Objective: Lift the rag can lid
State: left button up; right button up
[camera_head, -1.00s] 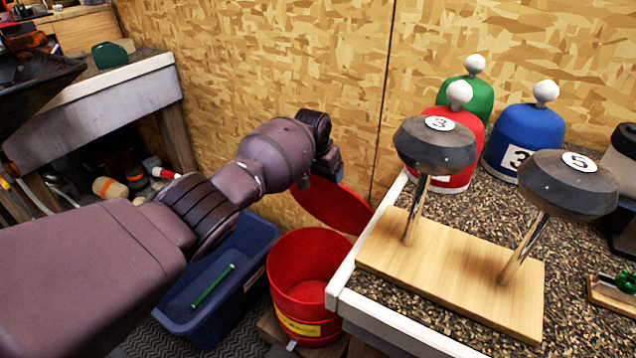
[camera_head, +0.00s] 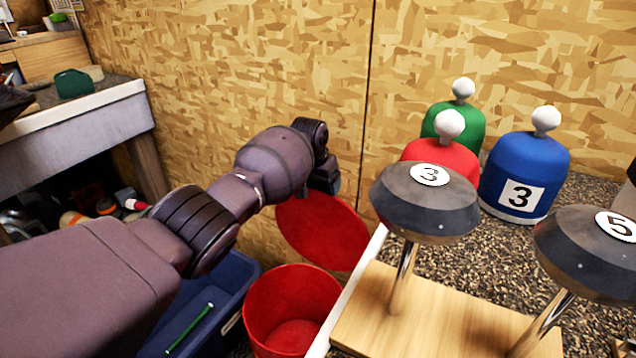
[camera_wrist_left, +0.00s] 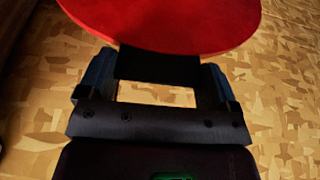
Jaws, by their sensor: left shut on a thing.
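The rag can lid (camera_head: 322,234) is a red disc, tilted up above and behind the red rag can (camera_head: 290,310). The can stands open below it, and its inside shows. My left gripper (camera_head: 325,190) is at the lid's upper edge; its fingertips are mostly hidden in the head view. In the left wrist view the lid (camera_wrist_left: 165,22) fills the top, and my left gripper (camera_wrist_left: 157,75) is shut on a dark part at the lid's edge. Whether the lid still touches the can's hinge side is hard to tell. My right gripper is not in view.
A blue bin (camera_head: 215,315) with a green stick (camera_head: 188,330) stands left of the can. A wood-chip wall (camera_head: 240,70) stands close behind.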

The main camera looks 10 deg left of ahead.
pick_arm(q)
jog(key=o, duration=1)
jog(key=shift+o, duration=0.5)
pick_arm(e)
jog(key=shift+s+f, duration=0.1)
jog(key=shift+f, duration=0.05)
pick_arm(q)
jog(key=p+v, duration=0.4)
jog(key=v, duration=0.7)
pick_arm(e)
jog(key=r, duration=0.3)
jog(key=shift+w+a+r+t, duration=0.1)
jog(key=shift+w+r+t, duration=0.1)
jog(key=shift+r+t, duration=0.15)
pick_arm(q)
jog(key=shift+f, duration=0.1)
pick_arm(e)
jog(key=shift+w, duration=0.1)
pick_arm(q)
jog(key=shift+f, duration=0.1)
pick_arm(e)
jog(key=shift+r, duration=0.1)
